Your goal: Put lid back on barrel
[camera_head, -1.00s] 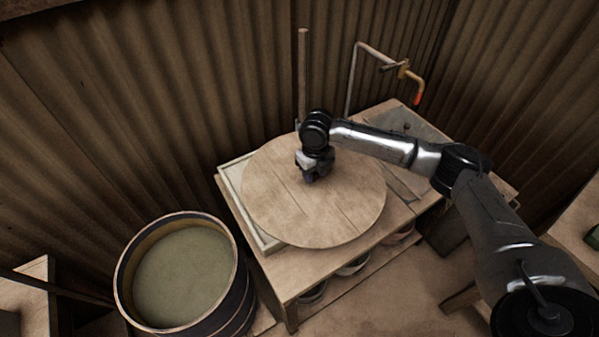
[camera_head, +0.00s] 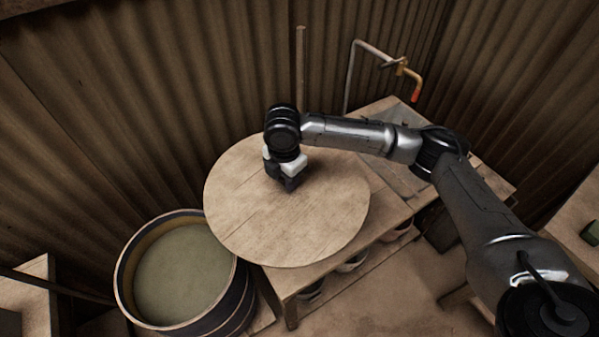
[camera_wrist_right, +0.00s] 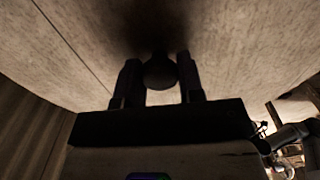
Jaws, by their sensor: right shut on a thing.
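The round wooden lid (camera_head: 310,220) is in the head view, above the table's left part, with its left edge close to the barrel's right rim. My right gripper (camera_head: 288,184) is over the lid's middle. In the right wrist view its two fingers (camera_wrist_right: 160,78) are shut on a dark round knob (camera_wrist_right: 160,70) on the lid (camera_wrist_right: 235,45). The barrel (camera_head: 238,300) stands open at the lower left, with murky greenish liquid (camera_head: 183,272) inside. My left gripper is not in view.
The wooden table (camera_head: 283,283) stands to the right of the barrel, with several bowls (camera_head: 352,262) on a shelf below. A pipe with a tap (camera_head: 400,65) and an upright wooden stick (camera_head: 300,75) are behind it. Corrugated walls (camera_head: 120,110) close off the back.

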